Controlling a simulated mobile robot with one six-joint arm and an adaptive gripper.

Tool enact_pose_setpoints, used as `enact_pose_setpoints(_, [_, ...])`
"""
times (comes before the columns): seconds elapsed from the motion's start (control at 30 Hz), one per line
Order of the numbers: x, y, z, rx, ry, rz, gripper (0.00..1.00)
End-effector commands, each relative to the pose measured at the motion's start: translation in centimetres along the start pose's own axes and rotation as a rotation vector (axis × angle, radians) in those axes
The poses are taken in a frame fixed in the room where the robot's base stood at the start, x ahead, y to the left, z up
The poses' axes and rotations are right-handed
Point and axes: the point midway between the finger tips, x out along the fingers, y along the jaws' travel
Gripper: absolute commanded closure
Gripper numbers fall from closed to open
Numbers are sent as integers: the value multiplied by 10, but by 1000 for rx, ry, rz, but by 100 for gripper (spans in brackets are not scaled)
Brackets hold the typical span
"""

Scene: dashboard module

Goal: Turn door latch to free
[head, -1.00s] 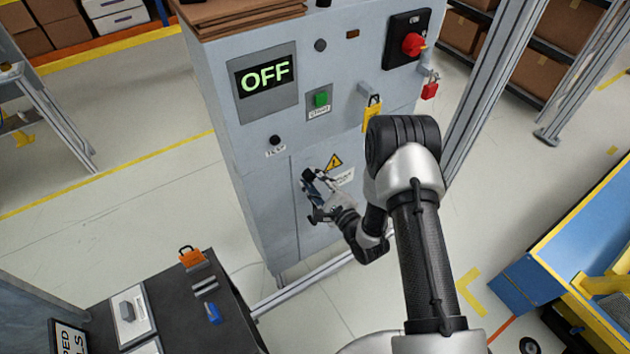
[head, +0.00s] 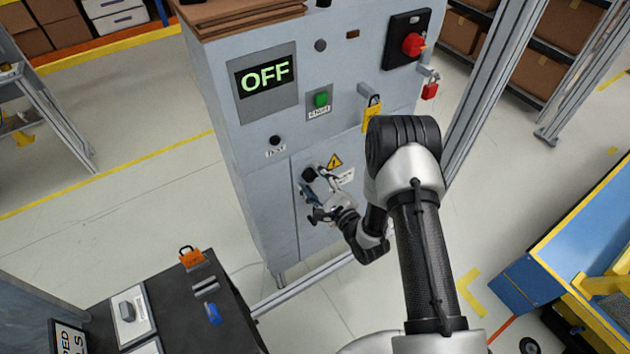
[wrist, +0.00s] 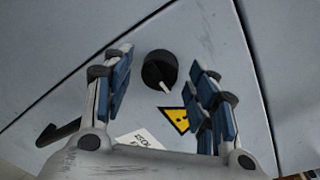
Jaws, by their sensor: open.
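The door latch (wrist: 160,70) is a round black knob with a white pointer line on the grey cabinet door. It also shows in the head view (head: 309,174), just beyond my fingertips. My gripper (wrist: 163,88) is open, with blue-padded fingers on either side of the knob in the wrist picture. No contact with the knob shows, and I cannot tell the exact gap. In the head view my gripper (head: 318,200) is in front of the door, slightly below the knob. The pointer line slants down and to the right in the wrist view.
A yellow warning label (wrist: 174,119) and white label are beside the knob. A black handle (wrist: 58,132) is at lower left. Above the door are an OFF display (head: 265,76), green button (head: 320,99), yellow padlock (head: 372,112) and red switch (head: 413,44). A dark bench (head: 180,295) stands at left.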

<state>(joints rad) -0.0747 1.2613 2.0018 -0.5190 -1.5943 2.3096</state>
Motion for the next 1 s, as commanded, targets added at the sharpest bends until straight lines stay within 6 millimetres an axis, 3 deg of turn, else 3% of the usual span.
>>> enact_pose_setpoints(0.27, [-6, 0, -1, 1, 1, 0, 47])
enact_pose_setpoints(0.7, [-91, 0, -1, 3, 5, -1, 47])
enact_pose_setpoints(1.0, [-120, 0, 0, 1, 1, -1, 47])
